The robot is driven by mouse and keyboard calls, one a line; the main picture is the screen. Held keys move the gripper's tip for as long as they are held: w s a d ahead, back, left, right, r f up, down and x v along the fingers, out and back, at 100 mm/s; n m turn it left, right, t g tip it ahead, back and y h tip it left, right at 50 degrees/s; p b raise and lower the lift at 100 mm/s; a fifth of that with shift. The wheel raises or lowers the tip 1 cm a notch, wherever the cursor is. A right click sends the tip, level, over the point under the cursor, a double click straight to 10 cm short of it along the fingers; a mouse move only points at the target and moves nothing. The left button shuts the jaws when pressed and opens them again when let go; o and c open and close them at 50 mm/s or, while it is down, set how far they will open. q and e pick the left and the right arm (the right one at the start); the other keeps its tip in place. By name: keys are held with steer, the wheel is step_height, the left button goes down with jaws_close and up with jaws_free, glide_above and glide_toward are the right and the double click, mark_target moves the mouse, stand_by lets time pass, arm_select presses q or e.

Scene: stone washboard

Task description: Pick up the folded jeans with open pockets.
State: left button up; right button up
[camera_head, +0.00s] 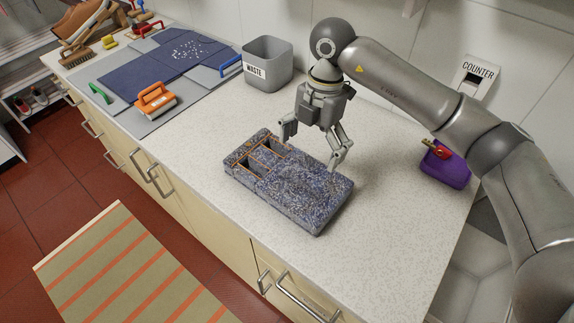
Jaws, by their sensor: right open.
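The folded jeans (300,190) lie flat on the counter as a thick speckled blue-grey block. Open pockets edged in orange show at their left end. My right gripper (311,149) points down over the far side of the jeans, with its fingers spread. One finger is near the far left edge and the other near the far right part. I cannot tell whether the fingers touch the cloth. My left gripper is not in view.
A grey waste bin (267,65) stands behind the jeans. Flat blue cloth (180,58) and an orange-handled tool (155,100) lie at the left. A purple container (446,167) is at the right. The counter (395,230) is clear around the jeans.

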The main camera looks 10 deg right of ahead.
mark_target(307, 174)
steer(key=shift+s+a+f, duration=0.15)
steer(key=shift+s+f, duration=0.55)
steer(key=shift+f, duration=0.3)
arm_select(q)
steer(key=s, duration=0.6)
arm_select(e)
steer(key=shift+w+f+p, duration=0.15)
steer(key=shift+f+p, duration=0.15)
steer(key=shift+f, duration=0.05)
step_height(307, 174, down, 4)
steer(key=shift+a+r+p, duration=0.1)
steer(key=shift+a+p, duration=0.05)
steer(key=shift+p, duration=1.05)
steer(key=shift+a+f, duration=0.1)
steer(key=shift+f, duration=0.7)
steer(key=shift+c, duration=1.8)
steer(key=c, duration=1.7)
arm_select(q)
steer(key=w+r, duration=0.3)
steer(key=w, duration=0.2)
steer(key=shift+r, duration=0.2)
arm_select(e)
steer(key=shift+r, duration=0.1)
